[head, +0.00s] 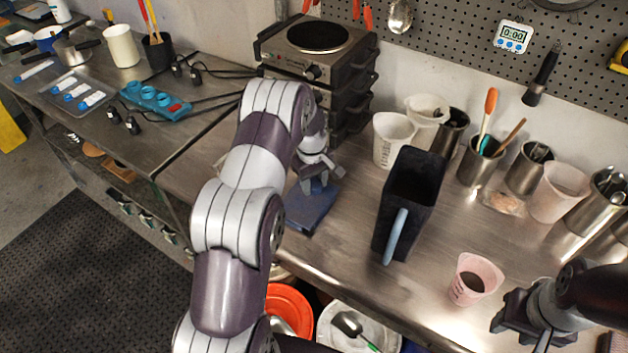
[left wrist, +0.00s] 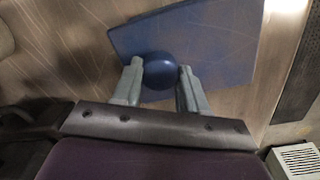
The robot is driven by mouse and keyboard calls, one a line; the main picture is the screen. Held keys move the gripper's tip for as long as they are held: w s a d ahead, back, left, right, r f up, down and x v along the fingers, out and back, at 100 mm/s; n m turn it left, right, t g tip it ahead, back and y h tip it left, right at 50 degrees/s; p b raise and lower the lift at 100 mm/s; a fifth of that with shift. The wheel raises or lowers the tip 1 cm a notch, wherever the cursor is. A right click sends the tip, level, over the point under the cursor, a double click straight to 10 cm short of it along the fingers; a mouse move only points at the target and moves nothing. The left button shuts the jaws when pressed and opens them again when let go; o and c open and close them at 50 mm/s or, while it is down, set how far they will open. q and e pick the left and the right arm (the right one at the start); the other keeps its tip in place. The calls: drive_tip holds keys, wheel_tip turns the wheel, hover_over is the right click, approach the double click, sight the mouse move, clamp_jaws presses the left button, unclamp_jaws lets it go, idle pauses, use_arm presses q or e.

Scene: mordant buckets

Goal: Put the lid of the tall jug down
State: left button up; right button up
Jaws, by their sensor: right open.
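The tall jug (head: 408,190) is a black open-topped container with a pale blue handle, upright on the bench. Its lid (head: 308,212) is a flat dark blue slab with a round knob, left of the jug and apart from it. The lid looks level, low at the bench top; any gap underneath cannot be made out. My left gripper (head: 318,180) is above the lid. In the left wrist view, its fingers (left wrist: 160,75) close on both sides of the knob, over the lid (left wrist: 220,35). My right gripper (head: 525,325) is open and empty at the lower right.
A pink measuring cup (head: 474,280) with dark contents stands between the jug and my right gripper. White beakers (head: 393,138) and steel tool pots (head: 481,160) stand behind the jug. A hotplate stack (head: 318,55) is behind the lid. Buckets (head: 288,308) sit below the bench's front edge.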

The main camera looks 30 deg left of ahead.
sight(313, 185)
use_arm(q)
drive_tip(key=o, duration=0.4)
wheel_tip(313, 185, up, 8)
drive_tip(key=shift+s+a+r+b, duration=0.1)
drive_tip(key=shift+s+r+b, duration=0.1)
drive_tip(key=shift+b, duration=0.9)
drive_tip(key=s+d+r+m, duration=0.1)
drive_tip(key=s+d+m, duration=0.3)
drive_tip(key=s, duration=0.3)
drive_tip(key=s+d+r+m, duration=0.1)
drive_tip(key=s+d+m, duration=0.3)
drive_tip(key=s, duration=0.4)
drive_tip(key=s+d+r+m, duration=0.1)
drive_tip(key=s+d+m, duration=0.3)
drive_tip(key=s, duration=0.3)
drive_tip(key=shift+s+r+t+p, duration=0.3)
drive_tip(key=shift+s+t, duration=0.05)
drive_tip(key=shift+t, duration=0.05)
drive_tip(key=shift+s+d, duration=0.1)
